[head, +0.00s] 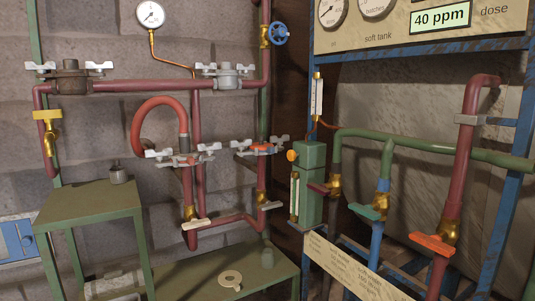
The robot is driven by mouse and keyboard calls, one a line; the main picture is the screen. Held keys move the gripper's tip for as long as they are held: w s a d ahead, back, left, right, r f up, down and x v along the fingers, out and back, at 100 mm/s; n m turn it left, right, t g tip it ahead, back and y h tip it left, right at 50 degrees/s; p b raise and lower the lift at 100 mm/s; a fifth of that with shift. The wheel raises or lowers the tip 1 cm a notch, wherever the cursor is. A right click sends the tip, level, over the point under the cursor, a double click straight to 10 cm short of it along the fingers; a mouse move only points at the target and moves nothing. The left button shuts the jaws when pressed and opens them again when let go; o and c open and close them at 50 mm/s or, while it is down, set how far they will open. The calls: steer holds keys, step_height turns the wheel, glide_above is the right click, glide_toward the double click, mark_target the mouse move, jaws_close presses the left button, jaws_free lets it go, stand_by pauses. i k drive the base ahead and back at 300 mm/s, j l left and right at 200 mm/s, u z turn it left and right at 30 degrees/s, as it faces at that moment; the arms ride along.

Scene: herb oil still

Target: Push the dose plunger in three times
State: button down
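A green dosing unit (312,170) stands upright against the blue frame, right of centre in the head view. A round orange knob (292,156), which looks like the dose plunger, sticks out on its upper left side. I cannot tell how far in it sits. A clear sight tube (295,197) runs down the unit's front, and a slim white and brass tube (317,97) rises above it. A lit display (440,18) on the panel reads 40 ppm beside the word dose. My gripper is not in view.
Red pipes with winged clamps (183,158) and a blue handwheel (280,34) are left of the unit. Green, blue and red valve pipes (440,245) crowd its right. A lettered sign (350,270) slants below. A green stand (85,202) and low bench (190,280) are at left.

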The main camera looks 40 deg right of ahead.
mark_target(292, 155)
steer(key=i+l+u, duration=0.15)
steer(key=l, duration=0.5)
steer(key=l+u, duration=0.1)
steer(key=l, duration=0.6)
